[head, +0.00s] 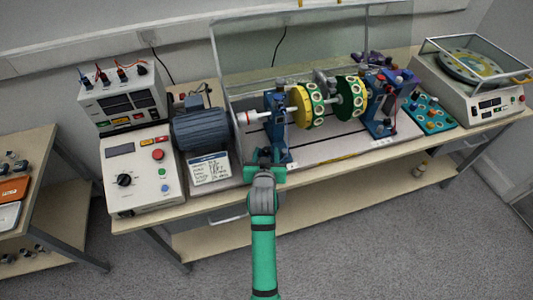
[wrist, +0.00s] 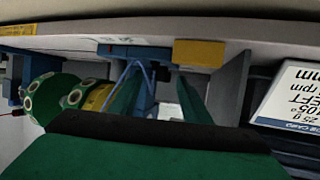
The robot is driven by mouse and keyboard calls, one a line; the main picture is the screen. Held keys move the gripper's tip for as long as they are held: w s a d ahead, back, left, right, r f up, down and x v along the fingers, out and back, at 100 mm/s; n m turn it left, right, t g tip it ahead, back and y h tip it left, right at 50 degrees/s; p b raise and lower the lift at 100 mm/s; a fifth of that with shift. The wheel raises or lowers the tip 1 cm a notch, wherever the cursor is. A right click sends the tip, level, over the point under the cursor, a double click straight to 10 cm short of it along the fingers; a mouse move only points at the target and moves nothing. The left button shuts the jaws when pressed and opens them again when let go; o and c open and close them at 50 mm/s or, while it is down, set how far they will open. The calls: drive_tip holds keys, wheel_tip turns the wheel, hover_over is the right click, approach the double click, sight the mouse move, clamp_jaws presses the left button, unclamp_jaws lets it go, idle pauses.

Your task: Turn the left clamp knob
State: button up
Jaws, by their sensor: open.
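The left blue bearing stand (head: 277,128) holds the shaft at the left end of the rotor. A small knob-like part (head: 281,83) shows on its top in the head view; I cannot tell clearly if it is the clamp knob. My gripper (head: 264,158) is low at the front of this stand, below the shaft. In the wrist view my green fingers (wrist: 160,92) are spread apart, with the blue stand (wrist: 146,88) showing between and beyond them. I see nothing held. The wrist view shows no clear knob, and contact with the stand cannot be told.
A grey motor (head: 201,130) and a white card (head: 210,168) are left of my gripper. Yellow and green rotor discs (head: 304,106) are to the right. A clear shield (head: 262,50) stands behind. A control box (head: 139,177) is farther left, a balance (head: 470,85) far right.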

drive_tip(key=c, duration=1)
drive_tip(key=shift+c, duration=0.2)
drive_tip(key=shift+d+n+y, duration=0.1)
drive_tip(key=shift+n+y, duration=0.2)
drive_tip(key=shift+y, duration=0.3)
drive_tip(key=shift+d+n+y, duration=0.2)
drive_tip(key=shift+n+y, duration=0.8)
drive_tip(key=shift+n, duration=0.1)
drive_tip(key=shift+g, duration=0.3)
drive_tip(key=o, duration=1)
drive_tip(key=shift+o, duration=0.2)
